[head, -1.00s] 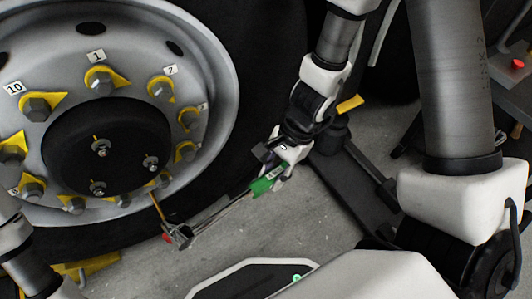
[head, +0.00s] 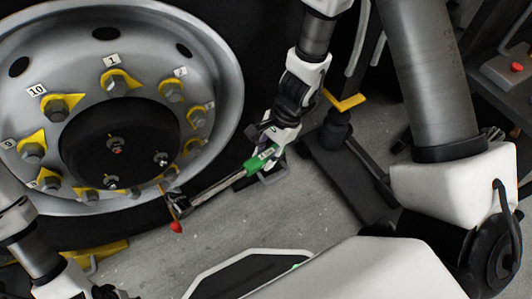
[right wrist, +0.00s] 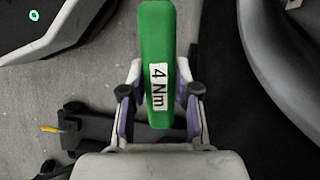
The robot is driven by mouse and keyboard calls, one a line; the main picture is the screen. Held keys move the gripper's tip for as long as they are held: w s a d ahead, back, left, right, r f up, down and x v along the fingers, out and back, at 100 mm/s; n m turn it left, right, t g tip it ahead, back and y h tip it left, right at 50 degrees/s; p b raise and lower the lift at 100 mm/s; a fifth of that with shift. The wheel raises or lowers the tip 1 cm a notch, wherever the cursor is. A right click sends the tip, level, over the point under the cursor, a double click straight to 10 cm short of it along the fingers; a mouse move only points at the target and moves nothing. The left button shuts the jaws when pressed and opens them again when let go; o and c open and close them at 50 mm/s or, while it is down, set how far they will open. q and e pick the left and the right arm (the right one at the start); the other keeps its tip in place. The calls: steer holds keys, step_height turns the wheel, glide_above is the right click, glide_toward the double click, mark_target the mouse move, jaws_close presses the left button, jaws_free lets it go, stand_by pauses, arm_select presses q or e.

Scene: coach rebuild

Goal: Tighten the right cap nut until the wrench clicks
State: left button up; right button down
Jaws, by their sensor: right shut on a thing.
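The torque wrench (head: 218,189) has a green handle, a steel shaft and a head with a red end. My right gripper (head: 270,151) is shut on the green handle, which reads "4 Nm" in the right wrist view (right wrist: 157,40). A thin brass-coloured rod rises from the wrench head towards the hub. The right cap nut (head: 162,159) sits on the black hub cap (head: 88,150), above the rod's tip, and looks apart from it. Two other cap nuts show at the upper middle (head: 115,144) and bottom (head: 111,182). My left arm is at the lower left; its fingers are not clearly seen.
The grey wheel rim (head: 215,60) carries several large nuts with yellow pointers and number tags. A dark stand (head: 345,165) with a yellow bar is right of my right gripper. A yellow piece (head: 95,252) lies under the tyre. Bare concrete floor lies below the wrench.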

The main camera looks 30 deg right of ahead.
steer(key=shift+d+r+m+p, duration=0.35)
steer(key=shift+m+p, duration=0.3)
steer(key=shift+p, duration=0.15)
steer(key=shift+d+r+m+p, duration=0.2)
steer(key=shift+r+m+p, duration=0.1)
steer(key=shift+m+p, duration=0.4)
steer(key=shift+a+r, duration=0.1)
steer(key=shift+a, duration=0.1)
steer(key=shift+w+p, duration=1.25)
steer(key=shift+w, duration=0.15)
stand_by(0.6)
steer(key=shift+a+f+y+b, duration=0.15)
steer(key=shift+f+y+b, duration=0.15)
steer(key=shift+f+b, duration=0.35)
steer(key=shift+a+f+y+b, duration=0.15)
steer(key=shift+f+y+b, duration=0.2)
steer(key=shift+b, duration=0.35)
steer(key=shift+f, duration=0.1)
steer(key=shift+a+f+y+b, duration=0.25)
steer(key=shift+f+b, duration=0.25)
steer(key=shift+b, duration=0.2)
steer(key=shift+a+f+y+b, duration=0.2)
steer(key=shift+f+b, duration=0.25)
steer(key=shift+b, duration=0.25)
